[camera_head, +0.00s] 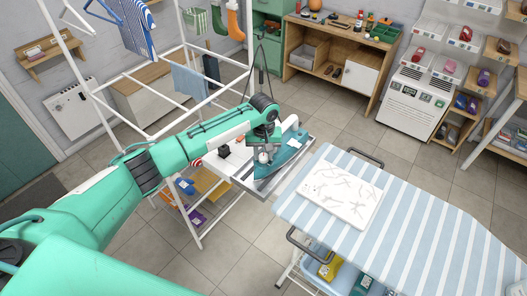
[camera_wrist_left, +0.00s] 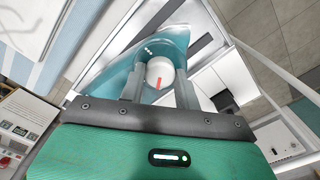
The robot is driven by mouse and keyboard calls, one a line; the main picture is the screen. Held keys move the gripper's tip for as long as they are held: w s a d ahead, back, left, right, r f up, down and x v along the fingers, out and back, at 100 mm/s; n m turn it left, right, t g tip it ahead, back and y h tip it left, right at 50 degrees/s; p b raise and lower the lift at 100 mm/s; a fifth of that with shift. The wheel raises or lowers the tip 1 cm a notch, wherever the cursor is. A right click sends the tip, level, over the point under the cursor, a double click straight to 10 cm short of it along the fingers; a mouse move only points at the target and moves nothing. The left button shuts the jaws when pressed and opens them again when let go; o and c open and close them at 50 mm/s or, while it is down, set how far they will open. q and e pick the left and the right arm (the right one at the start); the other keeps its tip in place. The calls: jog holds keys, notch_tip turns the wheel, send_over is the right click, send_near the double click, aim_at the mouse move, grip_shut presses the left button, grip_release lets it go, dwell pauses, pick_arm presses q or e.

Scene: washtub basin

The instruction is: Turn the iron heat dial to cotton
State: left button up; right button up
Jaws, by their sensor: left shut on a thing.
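The teal iron (camera_head: 291,151) lies on a pale metal-edged tray (camera_head: 243,181) left of the ironing board. It also shows in the left wrist view (camera_wrist_left: 110,62). Its round white heat dial (camera_wrist_left: 160,68) carries a red pointer mark, and small pale dots show on the iron beside it. My left gripper (camera_head: 264,152) is over the iron, with its two grey fingers (camera_wrist_left: 160,88) on either side of the dial, shut on it. The dial's setting names cannot be read. My right gripper is in neither view.
The striped ironing board (camera_head: 430,235) stands to the right, with a folded white cloth (camera_head: 341,193) on it. A white drying rack (camera_head: 150,100) with hanging clothes stands behind my left arm. Wooden shelves (camera_head: 340,45) line the back wall. Tiled floor lies clear between.

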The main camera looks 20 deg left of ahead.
pick_arm(q)
jog(key=m, duration=0.1)
jog(key=m+p, duration=0.1)
jog(key=shift+r+m, duration=0.2)
jog(key=shift+m, duration=0.1)
jog(key=m+p, duration=0.2)
jog(key=m, duration=0.1)
jog(key=shift+m, duration=0.3)
jog(key=m, duration=0.3)
jog(key=shift+f+m+p, duration=0.1)
jog(key=shift+m+p, duration=0.2)
jog(key=shift+p, duration=0.1)
jog(key=m, duration=0.3)
jog(key=shift+m, duration=0.4)
jog(key=m, duration=0.3)
jog(key=shift+m, duration=0.3)
jog(key=m, duration=0.3)
jog(key=shift+m, duration=0.3)
jog(key=m, duration=0.4)
jog(key=shift+m+b, duration=0.5)
jog(key=shift+m, duration=1.1)
